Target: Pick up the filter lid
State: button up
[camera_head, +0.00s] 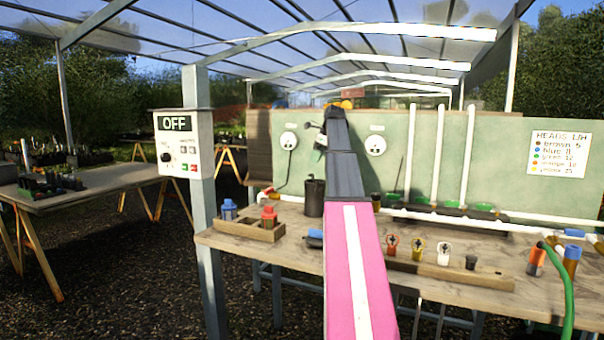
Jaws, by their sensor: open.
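I cannot make out for certain which thing is the filter lid. A black cylinder (314,198) stands upright on the bench, just left of my arm. A low blue and dark piece (315,238) lies in front of it, partly hidden by my arm. My arm reaches up and away through the middle. My gripper (318,132) seems to be the small dark and pale part beside the arm's far end, open, apart from the bench and partly hidden.
The wooden bench (515,264) carries a wooden tray (238,231) with blue and red pieces. White pipes run along the green panel (500,130). A green hose (569,290) hangs at the right. A post with an OFF control box (184,143) stands left.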

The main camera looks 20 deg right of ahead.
aim_at(315, 239)
jog(key=k+j, duration=0.3)
jog(key=k, duration=0.15)
jog(key=k+j, duration=0.25)
jog(key=k, duration=0.25)
jog(key=k+j, duration=0.3)
jog(key=k, duration=0.15)
